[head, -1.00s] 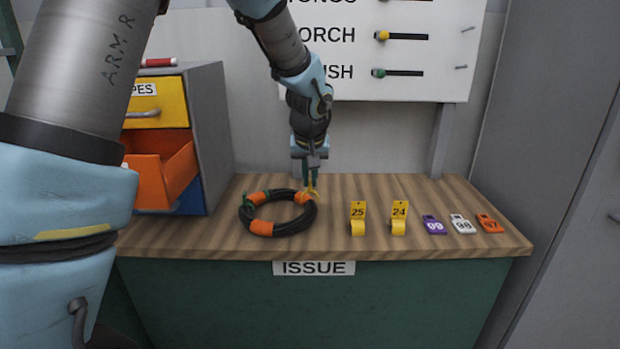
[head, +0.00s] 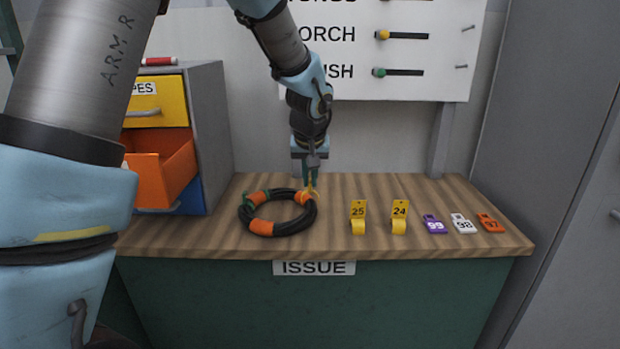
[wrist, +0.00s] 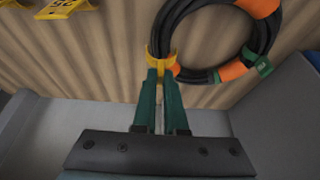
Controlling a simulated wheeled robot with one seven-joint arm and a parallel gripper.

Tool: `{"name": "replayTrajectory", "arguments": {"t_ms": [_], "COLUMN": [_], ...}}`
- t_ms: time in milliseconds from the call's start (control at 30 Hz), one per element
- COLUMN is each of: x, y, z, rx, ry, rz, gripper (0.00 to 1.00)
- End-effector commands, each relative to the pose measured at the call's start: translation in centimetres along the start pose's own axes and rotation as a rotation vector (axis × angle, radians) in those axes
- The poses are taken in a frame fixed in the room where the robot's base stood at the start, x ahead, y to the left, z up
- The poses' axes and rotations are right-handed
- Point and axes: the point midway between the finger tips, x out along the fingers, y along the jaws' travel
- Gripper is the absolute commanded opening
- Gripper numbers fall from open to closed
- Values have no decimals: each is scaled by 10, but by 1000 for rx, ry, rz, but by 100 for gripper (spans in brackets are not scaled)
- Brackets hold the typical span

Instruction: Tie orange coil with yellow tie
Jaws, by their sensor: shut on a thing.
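The orange coil is a ring of black hose with orange bands (head: 268,229), lying flat on the wooden bench. It also shows in the wrist view (wrist: 187,14). A green tie (wrist: 257,72) is on the coil at one side. My gripper (head: 311,186) points down at the coil's right rear side. Its green fingers (wrist: 163,75) are shut on a yellow tie (wrist: 159,56). The yellow tie is right at the coil's outer edge, by an orange band. I cannot tell whether it wraps around the hose. In the head view the tie is small at the fingertips.
Yellow stands marked 25 (head: 358,217) and 24 (head: 399,217) are right of the coil. Purple (head: 434,224), white (head: 463,223) and orange (head: 491,223) tags lie further right. A drawer cabinet with an open orange drawer (head: 163,180) stands left. Bare bench (head: 345,188) lies behind the stands.

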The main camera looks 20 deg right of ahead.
Motion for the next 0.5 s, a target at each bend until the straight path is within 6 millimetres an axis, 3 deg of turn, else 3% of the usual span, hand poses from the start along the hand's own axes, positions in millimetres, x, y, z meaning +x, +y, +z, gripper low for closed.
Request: {"name": "replayTrajectory", "arguments": {"t_ms": [500], "x": [11], "y": [0], "z": [5], "rx": [0], "ry": [0], "rz": [0], "gripper": [0]}}
